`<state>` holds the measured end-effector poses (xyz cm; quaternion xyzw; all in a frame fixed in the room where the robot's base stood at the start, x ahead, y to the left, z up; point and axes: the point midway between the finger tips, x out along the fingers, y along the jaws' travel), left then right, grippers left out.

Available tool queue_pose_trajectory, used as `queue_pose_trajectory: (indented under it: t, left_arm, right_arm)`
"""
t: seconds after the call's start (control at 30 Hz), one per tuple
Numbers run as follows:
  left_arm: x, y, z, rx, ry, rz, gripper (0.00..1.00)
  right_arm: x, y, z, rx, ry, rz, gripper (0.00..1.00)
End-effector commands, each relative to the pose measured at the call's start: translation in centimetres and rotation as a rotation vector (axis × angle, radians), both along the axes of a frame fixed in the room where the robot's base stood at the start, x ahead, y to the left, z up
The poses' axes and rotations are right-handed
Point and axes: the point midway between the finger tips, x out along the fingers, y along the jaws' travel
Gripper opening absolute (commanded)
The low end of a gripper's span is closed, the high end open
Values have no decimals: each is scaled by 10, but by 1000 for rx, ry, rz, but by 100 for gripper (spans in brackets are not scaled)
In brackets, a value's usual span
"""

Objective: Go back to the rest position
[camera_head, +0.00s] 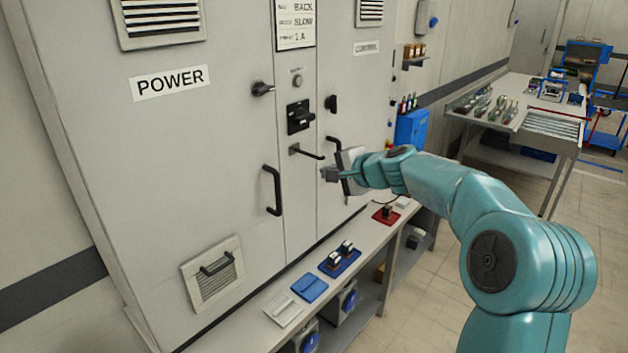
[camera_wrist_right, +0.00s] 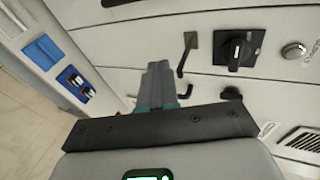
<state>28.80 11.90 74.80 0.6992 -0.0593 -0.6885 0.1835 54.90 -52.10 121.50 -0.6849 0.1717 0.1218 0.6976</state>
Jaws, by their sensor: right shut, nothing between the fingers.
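My right arm (camera_head: 500,240) comes in from the right in the head view. My right gripper (camera_head: 328,174) is shut and empty, in front of the grey cabinet (camera_head: 235,140), just below a short lever (camera_head: 306,152). The gripper also shows in the right wrist view (camera_wrist_right: 158,68), with its fingers together. In that view the lever (camera_wrist_right: 187,52) stands just beyond the fingertips, and I cannot tell whether they touch it. My left gripper is not in either view.
The cabinet carries a POWER label (camera_head: 170,82), a black rotary switch (camera_head: 299,117) and a black door handle (camera_head: 272,190). A low shelf (camera_head: 352,275) with small parts runs along its foot. A steel table (camera_head: 510,105) stands at the back right. Floor is free at right.

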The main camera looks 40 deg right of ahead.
Motion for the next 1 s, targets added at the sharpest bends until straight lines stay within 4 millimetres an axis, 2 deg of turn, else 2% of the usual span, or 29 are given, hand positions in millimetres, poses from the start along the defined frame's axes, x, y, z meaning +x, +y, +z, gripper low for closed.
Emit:
queue_pose_trajectory:
  t: [0.1, 0.23, 0.47, 0.57, 0.67, 0.77, 0.8, 0.87, 0.9, 1.0]
  left_arm:
    - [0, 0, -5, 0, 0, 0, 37]
    - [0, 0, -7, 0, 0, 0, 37]
    - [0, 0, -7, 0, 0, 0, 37]
    - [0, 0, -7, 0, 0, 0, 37]
    - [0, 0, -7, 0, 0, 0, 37]
    - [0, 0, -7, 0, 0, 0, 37]
    - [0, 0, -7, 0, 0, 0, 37]
    - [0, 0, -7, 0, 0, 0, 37]
    - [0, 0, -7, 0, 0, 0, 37]
    - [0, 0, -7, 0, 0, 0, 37]
  right_arm:
    - [-16, -7, 7, -1, -1, -2, 0]
    - [-25, -11, 12, 0, 0, -1, 0]
    - [-29, -12, 14, 0, 0, 0, 0]
    - [-25, -9, 0, 2, 22, 8, 0]
    - [-15, 5, -43, -4, 98, 38, 0]
    - [-4, 35, -114, -28, 223, 100, 0]
    - [-2, 50, -144, -45, 278, 135, 0]
    - [-3, 76, -189, -76, 358, 194, 0]
    - [-5, 94, -218, -99, 409, 238, 0]
    - [-20, 143, -286, -167, 524, 367, 0]
